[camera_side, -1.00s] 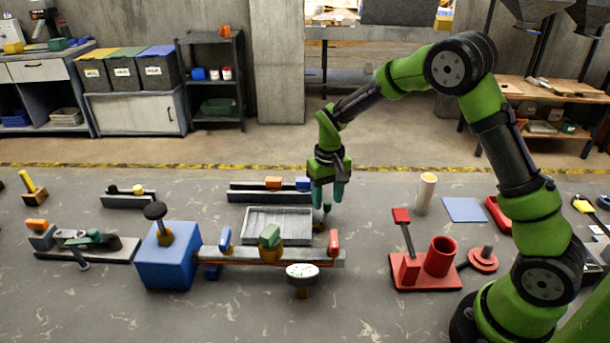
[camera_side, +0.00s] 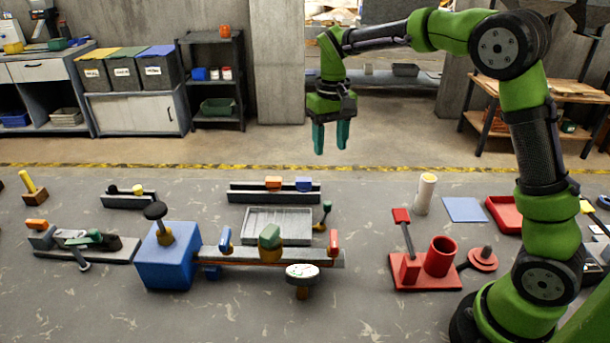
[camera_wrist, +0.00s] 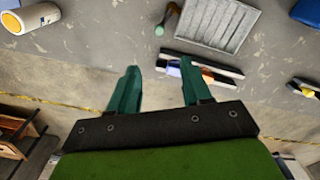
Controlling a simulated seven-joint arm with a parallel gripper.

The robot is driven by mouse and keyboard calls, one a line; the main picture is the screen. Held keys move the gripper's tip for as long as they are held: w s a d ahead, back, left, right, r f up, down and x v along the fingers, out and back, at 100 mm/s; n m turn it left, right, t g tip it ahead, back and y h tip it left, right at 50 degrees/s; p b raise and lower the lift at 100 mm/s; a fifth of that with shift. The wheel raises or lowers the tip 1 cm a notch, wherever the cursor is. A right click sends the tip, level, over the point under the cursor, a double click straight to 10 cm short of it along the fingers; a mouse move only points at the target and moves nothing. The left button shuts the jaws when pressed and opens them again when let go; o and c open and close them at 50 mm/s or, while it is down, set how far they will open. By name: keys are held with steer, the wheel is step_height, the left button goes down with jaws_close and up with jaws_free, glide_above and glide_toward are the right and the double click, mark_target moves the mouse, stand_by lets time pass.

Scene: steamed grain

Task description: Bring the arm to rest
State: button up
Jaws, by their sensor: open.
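My gripper (camera_side: 331,137) is raised high above the work surface in the side view. Its two teal fingers point down, apart, with nothing between them. In the wrist view the open fingers (camera_wrist: 156,85) also show empty. Below it, a small tool with a dark green knob (camera_side: 326,208) stands at the right end of a grey ribbed tray (camera_side: 278,224), clear of the fingers. The tool also shows in the wrist view (camera_wrist: 165,20).
A blue block (camera_side: 168,262) with a long grey beam (camera_side: 320,257) stands at front left. A red fixture (camera_side: 411,272) and a cream cylinder (camera_side: 425,194) stand to the right. A dark rail (camera_side: 245,193) lies behind the tray. The air around my gripper is free.

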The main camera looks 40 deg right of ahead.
steer(key=s+a+r+t, duration=0.1)
steer(key=s+a+t, duration=0.1)
steer(key=s, duration=0.5)
steer(key=s+a+r+t+y, duration=0.1)
steer(key=s+a+r+t, duration=0.1)
steer(key=s, duration=0.5)
steer(key=s+a+r+t+y, duration=0.1)
steer(key=s+a+r+t, duration=0.1)
steer(key=s, duration=0.5)
steer(key=shift+s+t, duration=0.3)
steer(key=shift+t, duration=0.3)
